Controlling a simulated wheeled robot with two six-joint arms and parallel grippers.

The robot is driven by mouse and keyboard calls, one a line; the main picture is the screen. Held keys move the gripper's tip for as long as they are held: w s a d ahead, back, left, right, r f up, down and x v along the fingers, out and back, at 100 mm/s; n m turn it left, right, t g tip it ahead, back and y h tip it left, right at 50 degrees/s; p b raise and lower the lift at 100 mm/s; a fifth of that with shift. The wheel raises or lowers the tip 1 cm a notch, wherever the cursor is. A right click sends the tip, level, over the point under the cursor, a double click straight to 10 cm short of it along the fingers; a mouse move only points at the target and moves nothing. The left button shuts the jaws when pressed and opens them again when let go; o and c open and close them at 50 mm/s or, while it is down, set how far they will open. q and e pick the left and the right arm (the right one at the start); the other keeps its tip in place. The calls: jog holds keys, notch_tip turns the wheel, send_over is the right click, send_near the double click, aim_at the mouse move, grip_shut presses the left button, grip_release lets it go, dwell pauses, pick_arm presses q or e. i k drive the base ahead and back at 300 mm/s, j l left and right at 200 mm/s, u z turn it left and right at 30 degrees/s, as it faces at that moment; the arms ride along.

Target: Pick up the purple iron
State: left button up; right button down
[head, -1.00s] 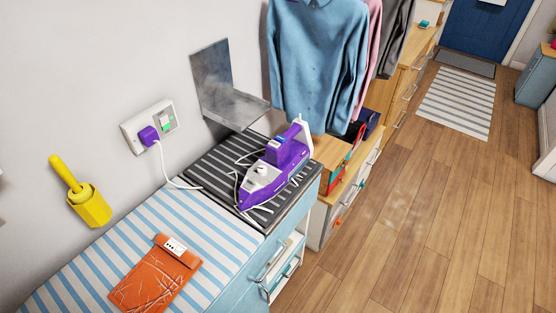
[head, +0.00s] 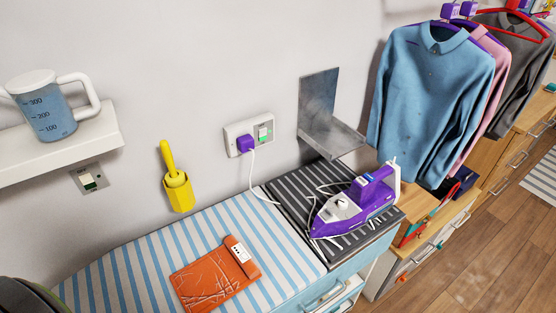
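The purple iron (head: 358,203) with a grey-white front rests on a dark striped mat (head: 290,193) at the right end of the blue cabinet top. Its white cord (head: 262,190) runs over the mat and up to a purple plug (head: 245,143) in the wall socket (head: 264,132). A metal wall bracket (head: 322,115) is fixed just behind the iron. Neither of my grippers shows in the head view.
An orange packet (head: 212,278) lies on the striped cover (head: 130,268) left of the iron. A yellow holder (head: 178,192) hangs on the wall. A measuring jug (head: 45,106) stands on a white shelf (head: 60,150). Hung shirts (head: 430,95) are to the right.

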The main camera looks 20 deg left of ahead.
aim_at(367, 203)
jog(key=l+u, duration=0.1)
jog(key=u, duration=0.35)
jog(key=i+l+u, duration=0.1)
jog(key=u, duration=0.4)
jog(key=l+u, duration=0.3)
jog(key=l, duration=0.5)
jog(key=l+u, duration=0.3)
jog(key=l, duration=0.55)
jog(key=k+l+u, duration=0.1)
jog(key=l+u, duration=0.2)
jog(key=l, duration=0.5)
